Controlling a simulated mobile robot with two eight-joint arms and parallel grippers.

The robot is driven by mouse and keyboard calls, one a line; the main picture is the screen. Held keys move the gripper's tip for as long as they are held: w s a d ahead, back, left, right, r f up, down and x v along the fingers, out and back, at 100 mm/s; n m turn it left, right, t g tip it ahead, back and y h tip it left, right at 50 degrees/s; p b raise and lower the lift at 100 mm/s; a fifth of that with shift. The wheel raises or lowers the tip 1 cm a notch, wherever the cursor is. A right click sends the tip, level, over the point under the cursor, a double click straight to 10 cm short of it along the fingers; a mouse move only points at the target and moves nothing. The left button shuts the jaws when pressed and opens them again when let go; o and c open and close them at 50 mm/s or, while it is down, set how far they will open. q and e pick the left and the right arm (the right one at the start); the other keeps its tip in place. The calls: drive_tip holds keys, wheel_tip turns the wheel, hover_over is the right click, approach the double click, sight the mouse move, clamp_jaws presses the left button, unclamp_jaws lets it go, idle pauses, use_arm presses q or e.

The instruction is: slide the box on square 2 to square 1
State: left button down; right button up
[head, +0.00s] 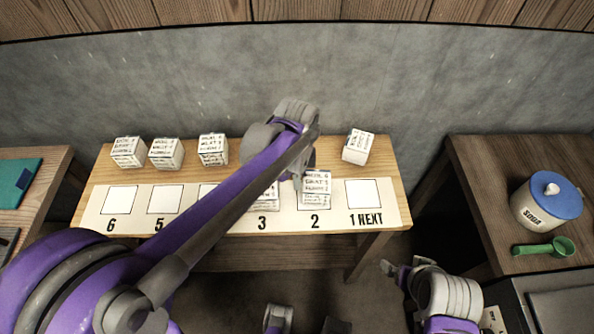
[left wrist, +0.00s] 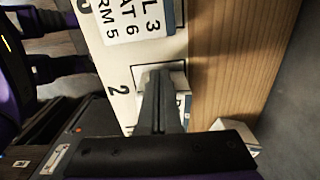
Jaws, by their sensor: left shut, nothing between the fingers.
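A white lettered box (head: 317,184) stands on square 2 (head: 309,206) of the numbered strip, covering part of that square. Square 1 (head: 364,193), marked "1 NEXT", is empty. My left gripper (head: 298,183) is shut and empty, low at the left side of this box; I cannot tell whether it touches it. In the left wrist view the shut fingers (left wrist: 158,78) are over the bare part of square 2 (left wrist: 143,73), and they largely hide the box. My right gripper (head: 390,268) is at the lower right, clear of the table; its opening cannot be made out.
A box (head: 265,194) on square 3 is partly hidden by my left arm. Several boxes (head: 213,149) stand along the back left, and one (head: 358,147) stands behind square 1. A side table at right holds a soda jar (head: 544,204) and green scoop (head: 545,248).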

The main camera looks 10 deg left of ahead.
use_arm(q)
drive_tip(key=shift+f, duration=0.45)
drive_tip(key=shift+d, duration=0.1)
drive_tip(key=w+d, duration=0.1)
drive_tip(key=d, duration=0.3)
drive_tip(key=w+d, duration=0.1)
drive_tip(key=d, duration=0.3)
drive_tip(key=w+d, duration=0.1)
drive_tip(key=d, duration=0.3)
drive_tip(key=shift+w+d, duration=0.15)
drive_tip(key=shift+d, duration=0.2)
drive_tip(key=shift+r, duration=0.1)
wheel_tip(320, 180, up, 10)
drive_tip(key=p, duration=0.6)
drive_tip(key=shift+a, duration=0.1)
